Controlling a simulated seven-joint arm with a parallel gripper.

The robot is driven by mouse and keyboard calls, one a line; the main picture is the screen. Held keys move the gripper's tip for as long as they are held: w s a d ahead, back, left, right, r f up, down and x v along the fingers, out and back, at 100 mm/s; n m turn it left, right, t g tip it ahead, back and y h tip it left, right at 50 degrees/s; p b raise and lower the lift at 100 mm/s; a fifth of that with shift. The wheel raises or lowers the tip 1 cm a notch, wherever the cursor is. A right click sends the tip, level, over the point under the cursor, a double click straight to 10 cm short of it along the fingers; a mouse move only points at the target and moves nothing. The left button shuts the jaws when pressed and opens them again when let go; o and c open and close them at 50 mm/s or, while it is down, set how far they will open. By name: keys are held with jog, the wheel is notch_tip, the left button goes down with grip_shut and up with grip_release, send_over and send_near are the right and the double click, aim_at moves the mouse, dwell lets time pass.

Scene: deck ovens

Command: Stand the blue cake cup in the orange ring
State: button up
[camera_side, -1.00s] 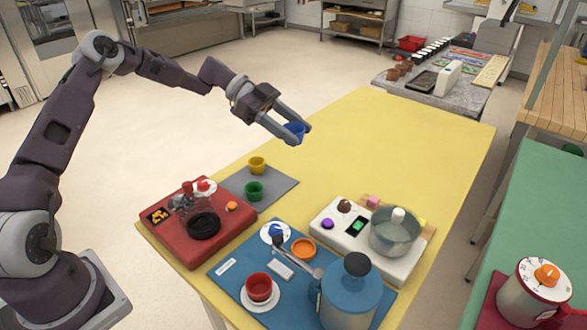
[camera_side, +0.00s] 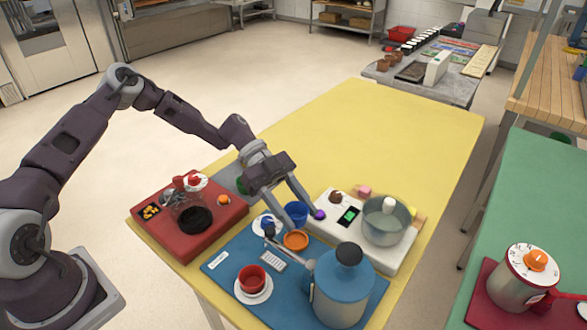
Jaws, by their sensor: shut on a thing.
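The blue cake cup (camera_side: 296,211) is held upright between the fingertips of my gripper (camera_side: 296,207), which is shut on it. The orange ring (camera_side: 296,241) lies on the blue mat (camera_side: 225,262), just below the cup in the picture. The cup appears to be above and slightly behind the ring, apart from it; its exact height I cannot tell. The ring's opening shows and looks empty.
A blue lidded pot (camera_side: 342,290) and a red cup (camera_side: 251,278) on a saucer stand on the mat. A red appliance (camera_side: 165,230) stands left. The far yellow table (camera_side: 390,130) is clear.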

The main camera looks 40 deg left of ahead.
aim_at(296, 242)
jog(key=shift+f, duration=2.95)
jog(key=shift+f, duration=0.55)
jog(key=o, duration=1)
jog(key=shift+v, duration=5.5)
